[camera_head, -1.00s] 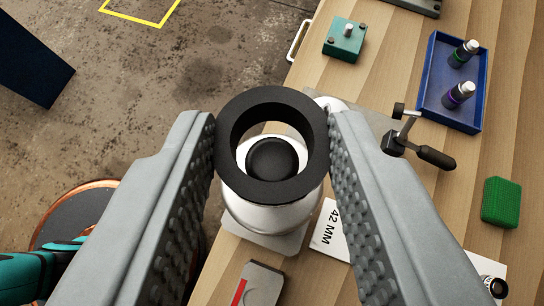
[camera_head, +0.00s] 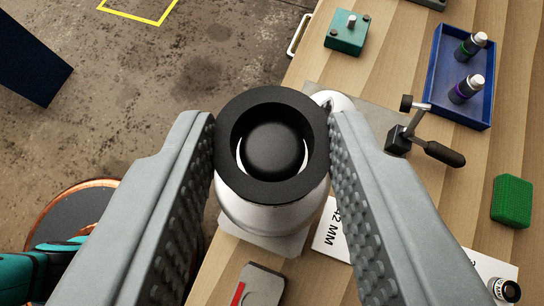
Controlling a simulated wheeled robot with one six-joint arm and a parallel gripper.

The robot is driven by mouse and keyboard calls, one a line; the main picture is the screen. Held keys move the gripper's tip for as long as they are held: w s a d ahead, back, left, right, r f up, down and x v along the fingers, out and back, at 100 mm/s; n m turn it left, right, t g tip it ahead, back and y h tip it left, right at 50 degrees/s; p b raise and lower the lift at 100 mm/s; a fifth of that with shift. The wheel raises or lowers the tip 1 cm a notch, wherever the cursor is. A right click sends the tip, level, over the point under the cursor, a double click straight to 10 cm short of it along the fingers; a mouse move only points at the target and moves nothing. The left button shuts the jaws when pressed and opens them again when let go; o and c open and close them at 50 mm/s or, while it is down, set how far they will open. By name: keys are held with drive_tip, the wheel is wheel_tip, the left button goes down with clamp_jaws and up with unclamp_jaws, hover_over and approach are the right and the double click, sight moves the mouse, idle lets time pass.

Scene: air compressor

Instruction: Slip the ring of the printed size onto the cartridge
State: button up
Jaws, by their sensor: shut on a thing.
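My gripper (camera_head: 271,150) is shut on a black ring (camera_head: 240,178), one grey finger on each side of it. The ring is above the white cartridge (camera_head: 268,218), and the cartridge's dark domed top (camera_head: 272,150) shows through the ring's hole, nearly centred. A thin light rim shows around the dome inside the hole. I cannot tell from this angle whether the ring touches the cartridge. The white card (camera_head: 332,228) reading "42 MM" lies to the right of the cartridge, partly hidden by the right finger.
A blue tray (camera_head: 437,92) with two small bottles stands at the right. A clamp with a black handle (camera_head: 443,152), a green block (camera_head: 512,201) and a teal block (camera_head: 346,33) are on the wooden bench (camera_head: 385,75). A small jar (camera_head: 507,290) is at bottom right.

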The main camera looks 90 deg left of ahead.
sight(271, 190)
drive_tip(key=shift+f, duration=1.85)
drive_tip(key=o, duration=1)
drive_tip(key=shift+d, duration=0.1)
drive_tip(key=v, duration=1.7)
drive_tip(key=shift+r, duration=0.15)
